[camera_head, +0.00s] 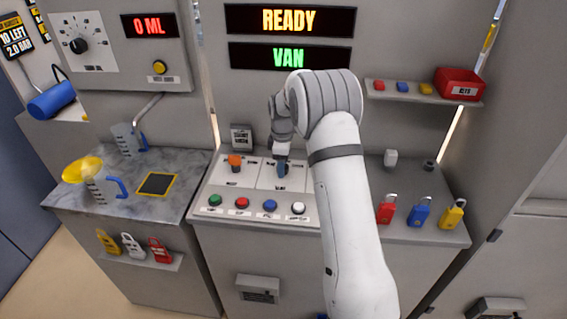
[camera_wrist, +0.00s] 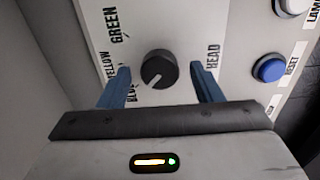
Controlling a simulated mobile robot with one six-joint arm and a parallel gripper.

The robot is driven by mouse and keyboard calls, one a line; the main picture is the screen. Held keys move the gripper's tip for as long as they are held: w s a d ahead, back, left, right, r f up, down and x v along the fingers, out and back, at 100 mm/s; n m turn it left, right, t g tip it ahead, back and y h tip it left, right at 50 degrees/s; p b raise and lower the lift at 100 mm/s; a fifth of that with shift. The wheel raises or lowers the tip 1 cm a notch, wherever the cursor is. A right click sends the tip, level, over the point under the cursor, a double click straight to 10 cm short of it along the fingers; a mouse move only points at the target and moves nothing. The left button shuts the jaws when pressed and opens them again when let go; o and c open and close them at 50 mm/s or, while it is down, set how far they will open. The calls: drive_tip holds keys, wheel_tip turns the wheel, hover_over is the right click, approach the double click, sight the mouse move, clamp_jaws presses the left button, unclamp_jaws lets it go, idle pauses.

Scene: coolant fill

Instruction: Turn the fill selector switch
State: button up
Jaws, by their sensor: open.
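A black rotary knob (camera_wrist: 158,70) with a white pointer line sits on a white plate in the wrist view. Labels around it read GREEN, YELLOW, HEAD and a partly covered one like BLUE. Its line points to the lower left. My gripper (camera_wrist: 160,68) is open, with one blue finger on each side of the knob; contact is not visible. In the head view my gripper (camera_head: 282,168) is low over the console, hiding that knob. Another black dial (camera_head: 78,45) with marks around it is on the upper left panel, beside a red "0 ML" display (camera_head: 149,26). Its small labels are unreadable.
An orange knob (camera_head: 235,161) stands left of my gripper. Green, red, blue (camera_head: 270,206) and white buttons line the console front. A measuring jug (camera_head: 100,187) with a yellow funnel stands on the left counter. Padlocks (camera_head: 419,211) sit at the right.

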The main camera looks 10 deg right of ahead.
drive_tip(key=shift+f, duration=0.35)
drive_tip(key=shift+c, duration=0.6)
drive_tip(key=c, duration=0.9)
drive_tip(key=shift+o, duration=0.2)
